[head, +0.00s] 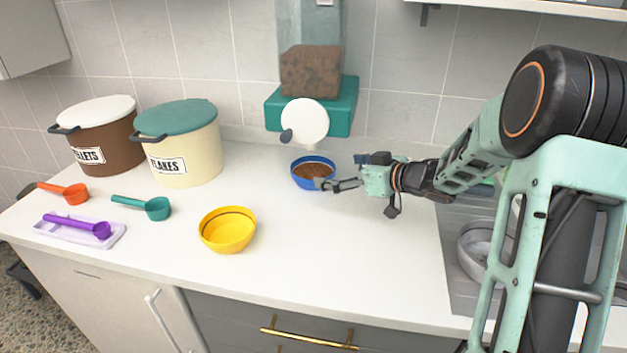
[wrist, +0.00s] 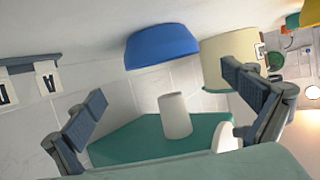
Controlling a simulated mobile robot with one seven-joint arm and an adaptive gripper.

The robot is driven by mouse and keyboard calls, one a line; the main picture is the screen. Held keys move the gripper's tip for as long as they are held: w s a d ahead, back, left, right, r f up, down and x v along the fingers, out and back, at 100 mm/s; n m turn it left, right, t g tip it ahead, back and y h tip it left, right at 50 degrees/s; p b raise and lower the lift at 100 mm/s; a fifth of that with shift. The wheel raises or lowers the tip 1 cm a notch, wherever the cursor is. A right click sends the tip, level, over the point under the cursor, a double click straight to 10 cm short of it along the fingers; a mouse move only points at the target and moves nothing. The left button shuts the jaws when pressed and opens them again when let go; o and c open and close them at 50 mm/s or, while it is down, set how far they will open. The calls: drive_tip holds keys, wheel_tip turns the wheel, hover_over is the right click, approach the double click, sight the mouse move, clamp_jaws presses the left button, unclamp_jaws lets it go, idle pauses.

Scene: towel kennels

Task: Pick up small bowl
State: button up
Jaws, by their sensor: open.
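A small blue bowl (head: 314,173) with brown food in it stands on the counter below the dispenser's spout. In the wrist view its blue side (wrist: 161,48) shows at the top, seemingly beyond the fingers. My gripper (head: 338,185) is at the bowl's right side, its fingertips close to the rim. In the wrist view the open fingers (wrist: 165,90) are spread wide with nothing between the pads. I cannot tell whether a fingertip touches the bowl. A yellow bowl (head: 228,230), larger in the head view, stands nearer the counter's front edge.
A teal dispenser base (head: 344,114) with a white spout knob (head: 304,121) stands behind the blue bowl. Two lidded bins (head: 183,150) and several scoops (head: 152,207) are at left. The counter's front middle is clear.

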sight(300, 167)
drive_tip(key=x, duration=0.4)
drive_tip(key=shift+w+a, duration=0.1)
drive_tip(key=shift+w, duration=0.05)
drive_tip(key=b+x, duration=0.1)
drive_tip(key=x, duration=0.4)
drive_tip(key=shift+a+f+b, duration=0.15)
drive_tip(key=shift+b, duration=0.15)
drive_tip(key=c, duration=1)
